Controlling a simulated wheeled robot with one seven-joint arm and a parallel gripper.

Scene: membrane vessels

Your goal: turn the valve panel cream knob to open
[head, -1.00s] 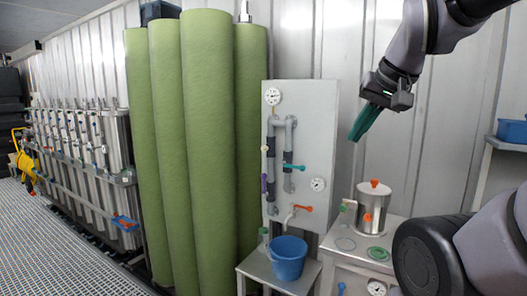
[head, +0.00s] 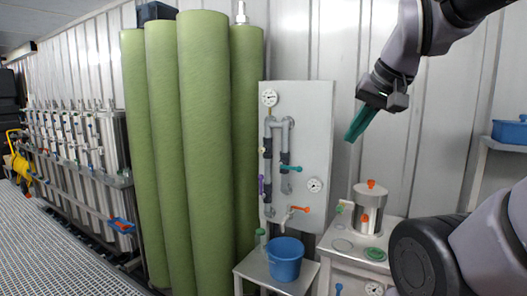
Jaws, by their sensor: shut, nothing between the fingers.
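The valve panel (head: 318,120) is a pale upright board with grey pipes, standing right of the tall green rolls. A small cream knob (head: 262,151) appears at its left edge, above a purple handle (head: 261,185); its exact setting is too small to tell. A teal handle (head: 291,169) and an orange handle (head: 300,209) are also on the panel. My gripper (head: 352,137), with teal fingers, is shut and empty. It hangs in the picture right of the panel, well apart from the cream knob, pointing down and left.
A blue bucket (head: 285,259) stands on a low table (head: 252,271) below the panel. A steel pot (head: 370,208) with orange parts stands on a cart (head: 340,256) to the right. Tall green rolls (head: 205,150) stand left of the panel. Grating floor lies at the left.

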